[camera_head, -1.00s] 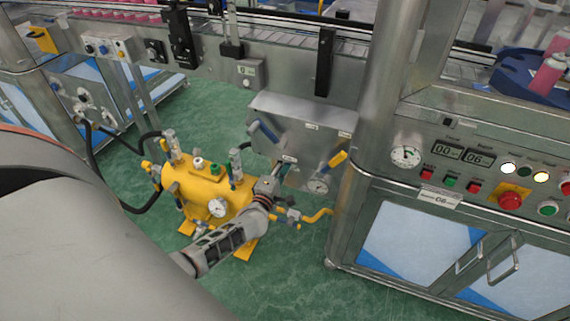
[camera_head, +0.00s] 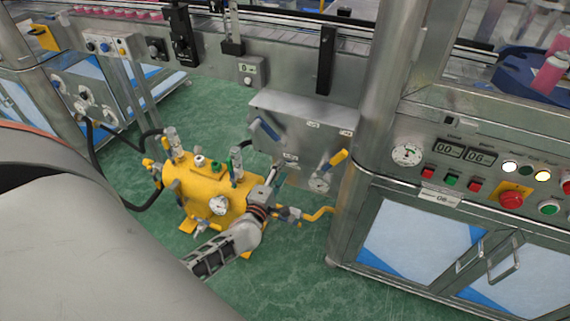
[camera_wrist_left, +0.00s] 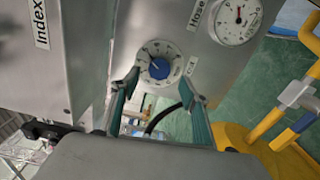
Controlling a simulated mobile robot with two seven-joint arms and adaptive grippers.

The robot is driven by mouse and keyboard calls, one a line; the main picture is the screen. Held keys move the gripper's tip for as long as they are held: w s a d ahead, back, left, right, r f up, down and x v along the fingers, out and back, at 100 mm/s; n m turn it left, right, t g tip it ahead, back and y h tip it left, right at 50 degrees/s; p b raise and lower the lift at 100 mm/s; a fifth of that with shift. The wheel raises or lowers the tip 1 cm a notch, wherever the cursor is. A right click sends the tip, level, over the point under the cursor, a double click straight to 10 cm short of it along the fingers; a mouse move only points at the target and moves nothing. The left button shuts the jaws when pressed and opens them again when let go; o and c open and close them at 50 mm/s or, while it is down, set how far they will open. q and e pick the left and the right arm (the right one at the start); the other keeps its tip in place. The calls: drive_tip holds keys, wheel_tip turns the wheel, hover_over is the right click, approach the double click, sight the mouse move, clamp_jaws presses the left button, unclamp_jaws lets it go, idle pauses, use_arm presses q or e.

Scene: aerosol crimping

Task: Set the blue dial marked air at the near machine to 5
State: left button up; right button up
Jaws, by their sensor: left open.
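In the left wrist view, the dial (camera_wrist_left: 159,67) has a blue centre knob on a round white scale, set in a grey metal panel. A small label beside it is hard to read. My left gripper (camera_wrist_left: 160,92) is open; its two green-lined fingers stand on either side below the dial, with nothing between them. I cannot tell the exact dial reading. In the head view my left gripper (camera_head: 272,180) is in front of the lower part of the grey machine box (camera_head: 292,122), and the dial cannot be made out there. My right gripper is not in view.
A yellow tank (camera_head: 190,187) with valves and a gauge stands beside the gripper. A steel control cabinet (camera_head: 400,245) stands to the right.

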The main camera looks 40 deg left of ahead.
use_arm(q)
drive_tip(key=v, duration=0.7)
drive_tip(key=shift+s, duration=0.1)
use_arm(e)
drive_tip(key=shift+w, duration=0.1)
use_arm(q)
drive_tip(key=s+d+r+m+g+h+p, duration=0.35)
drive_tip(key=s+d+m+h+p, duration=0.35)
drive_tip(key=s+d+m, duration=0.95)
drive_tip(key=s+d+f+m+g+p, duration=0.1)
drive_tip(key=s+d+m+g+p, duration=0.1)
drive_tip(key=s+m, duration=0.4)
drive_tip(key=d+m+g, duration=0.1)
drive_tip(key=m, duration=0.2)
drive_tip(key=shift+d+g, duration=0.15)
drive_tip(key=shift+g, duration=0.2)
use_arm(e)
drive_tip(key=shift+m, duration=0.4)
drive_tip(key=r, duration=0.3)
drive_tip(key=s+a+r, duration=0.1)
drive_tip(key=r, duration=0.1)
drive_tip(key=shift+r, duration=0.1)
use_arm(q)
drive_tip(key=shift+f+m, duration=0.15)
drive_tip(key=shift+m, duration=0.1)
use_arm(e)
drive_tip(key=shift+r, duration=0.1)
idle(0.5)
